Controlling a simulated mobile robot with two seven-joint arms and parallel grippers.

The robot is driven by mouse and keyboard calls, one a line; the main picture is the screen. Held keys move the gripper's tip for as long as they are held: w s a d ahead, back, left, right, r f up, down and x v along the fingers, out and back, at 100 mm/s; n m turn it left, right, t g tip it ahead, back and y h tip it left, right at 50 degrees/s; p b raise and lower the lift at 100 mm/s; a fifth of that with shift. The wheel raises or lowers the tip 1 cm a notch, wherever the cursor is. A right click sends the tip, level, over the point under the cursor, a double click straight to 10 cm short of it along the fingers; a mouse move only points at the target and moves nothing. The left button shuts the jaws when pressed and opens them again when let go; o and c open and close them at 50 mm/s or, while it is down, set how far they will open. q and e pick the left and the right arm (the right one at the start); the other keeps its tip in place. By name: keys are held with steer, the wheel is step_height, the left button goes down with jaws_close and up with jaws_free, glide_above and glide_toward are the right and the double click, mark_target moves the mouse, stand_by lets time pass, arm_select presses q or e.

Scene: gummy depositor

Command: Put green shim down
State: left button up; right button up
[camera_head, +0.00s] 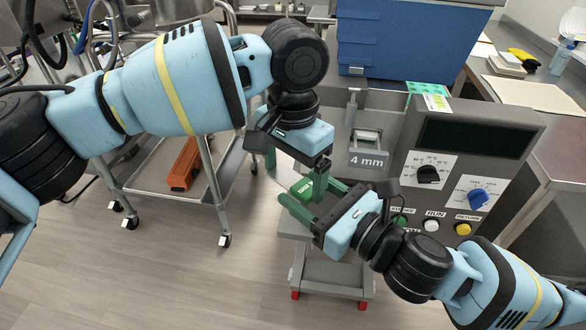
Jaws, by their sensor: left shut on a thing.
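The green shim (303,188) with white lettering is at the centre, below my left gripper (297,178). My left gripper points down and is shut on the shim, partly hiding it. My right gripper (306,193) comes in from the lower right. Its green fingers are spread apart, close to the shim's lower and right sides. I cannot tell whether they touch it.
The grey depositor panel (470,150) with a dark display, knobs and buttons stands at the right, beside a "4 mm" label (368,161). A blue box (405,45) is behind it. A steel cart (165,185) stands at the left. Open floor lies at the lower left.

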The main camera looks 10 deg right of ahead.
stand_by(0.4)
steer(key=shift+s+d+f+m+t+h, duration=0.2)
steer(key=shift+d+f+m+t+h, duration=0.1)
steer(key=shift+d+f+h, duration=0.15)
steer(key=s+d+f+m+t+h, duration=0.2)
steer(key=d+f+m+h, duration=0.25)
steer(key=d+h, duration=0.2)
steer(key=s+d+f+m+t+h, duration=0.25)
steer(key=d+f+h, duration=0.25)
steer(key=d, duration=0.3)
arm_select(q)
step_height(320, 180, down, 32)
steer(key=s+g+b, duration=0.1)
steer(key=g+b, duration=0.3)
steer(key=b, duration=1.3)
arm_select(e)
steer(key=w+f, duration=0.3)
steer(key=f, duration=0.5)
steer(key=w+f, duration=0.4)
steer(key=f, duration=0.4)
steer(key=shift+a+f+g+y, duration=0.25)
steer(key=shift+a+g+y, duration=0.1)
steer(key=shift+g+y, duration=0.1)
arm_select(q)
steer(key=shift+s, duration=0.1)
